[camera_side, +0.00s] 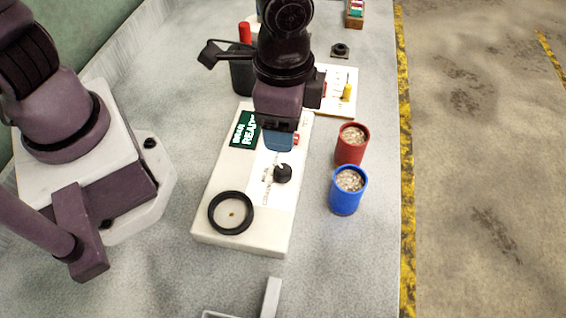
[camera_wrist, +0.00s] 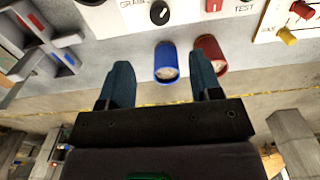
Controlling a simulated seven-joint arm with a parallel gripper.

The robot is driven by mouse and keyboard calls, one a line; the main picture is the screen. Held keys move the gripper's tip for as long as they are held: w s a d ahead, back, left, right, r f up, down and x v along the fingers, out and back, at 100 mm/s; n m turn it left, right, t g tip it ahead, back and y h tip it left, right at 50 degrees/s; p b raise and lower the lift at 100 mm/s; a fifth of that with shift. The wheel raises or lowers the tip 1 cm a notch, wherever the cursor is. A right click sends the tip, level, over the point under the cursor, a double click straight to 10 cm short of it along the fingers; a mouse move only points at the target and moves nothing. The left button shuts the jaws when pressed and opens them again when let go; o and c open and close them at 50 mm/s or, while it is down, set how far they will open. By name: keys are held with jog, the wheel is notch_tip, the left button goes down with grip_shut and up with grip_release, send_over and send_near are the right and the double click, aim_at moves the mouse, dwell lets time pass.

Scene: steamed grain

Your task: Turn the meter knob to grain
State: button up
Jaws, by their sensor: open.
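The meter (camera_side: 215,225) is a long white box on the bench, with a green display (camera_side: 243,131) partly hidden by my gripper. Its black round knob (camera_side: 283,173) has a pale mark, whose exact setting I cannot tell. The knob also shows at the top of the wrist view (camera_wrist: 159,12), beside printed lettering that looks like "GRAIN" and is cut off by the frame. My gripper (camera_side: 279,143) is above the meter, between display and knob in the side view, and apart from the knob. In the wrist view its blue fingers (camera_wrist: 160,62) are spread wide with nothing between them gripped.
A red cup (camera_side: 351,150) and a blue cup (camera_side: 345,197), both filled with grain, stand right of the meter. A black ring (camera_side: 231,213) lies on its near end. A red button (camera_wrist: 214,5) is near "TEST". Another panel (camera_side: 338,103) stands behind. The bench front is mostly clear.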

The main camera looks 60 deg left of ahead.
aim_at(283, 169)
notch_tip(283, 169, down, 12)
jog(key=shift+r, duration=0.15)
dwell(0.3)
jog(key=c, duration=0.9)
